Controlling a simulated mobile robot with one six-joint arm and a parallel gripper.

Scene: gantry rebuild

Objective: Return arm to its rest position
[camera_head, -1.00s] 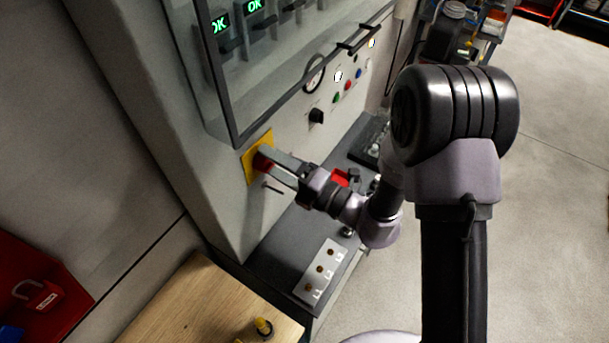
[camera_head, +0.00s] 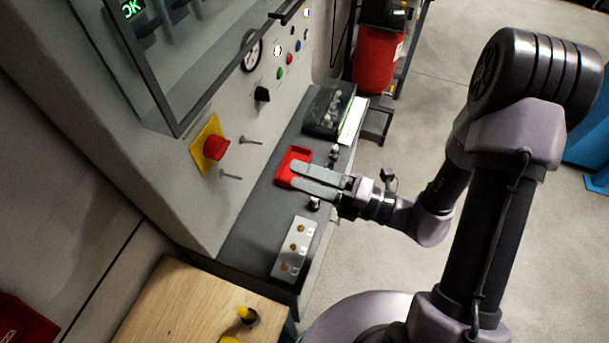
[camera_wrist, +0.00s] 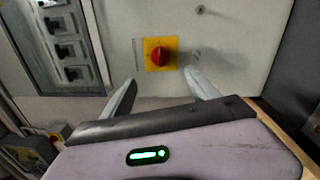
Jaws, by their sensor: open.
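My gripper (camera_head: 317,176) is open and empty. In the head view it hangs over the grey ledge of the machine, its fingers overlapping a red tray (camera_head: 293,165) in the picture. My arm reaches in from the right, bent at the elbow. The red rotary knob on its yellow plate (camera_head: 211,146) is on the machine's front panel, apart from the fingers. In the wrist view (camera_wrist: 165,95) the two fingers are spread, with the red knob (camera_wrist: 158,54) ahead, between and beyond the fingertips.
A wooden table (camera_head: 182,305) stands at the lower left. A red cylinder (camera_head: 375,60) stands behind. Open floor (camera_head: 420,110) lies right of the machine.

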